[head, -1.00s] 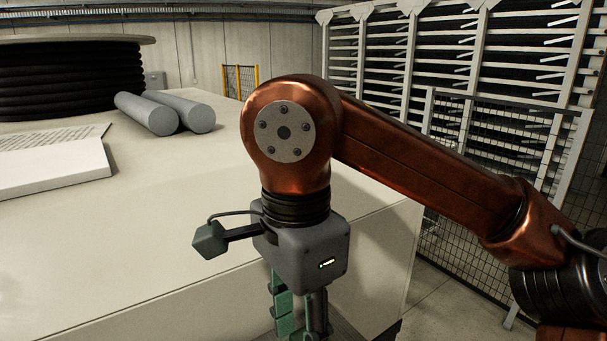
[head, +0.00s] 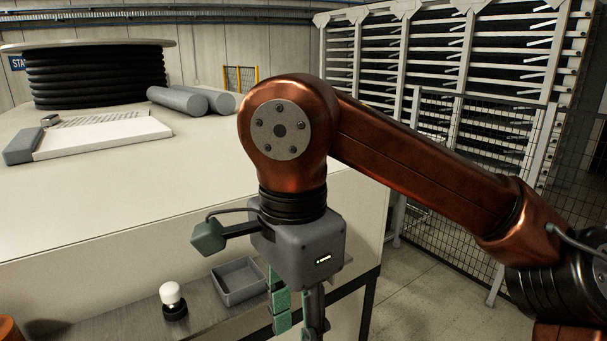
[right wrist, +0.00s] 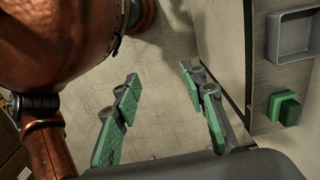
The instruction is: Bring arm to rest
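My right arm (head: 420,165), copper-coloured, comes in from the right of the head view and bends down at its elbow to a grey wrist block. My right gripper (head: 296,318), with green-padded fingers, hangs below the block and is cut off by the lower edge. In the right wrist view, its two fingers (right wrist: 158,80) are spread apart, with only bare floor seen between them. My left gripper is not in view.
A grey shelf below the large pale box (head: 80,215) holds an open grey tray (head: 238,283) and a white-domed knob (head: 171,294). The tray also shows in the wrist view (right wrist: 292,54), near a green block (right wrist: 286,107). A mesh fence (head: 445,240) stands right.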

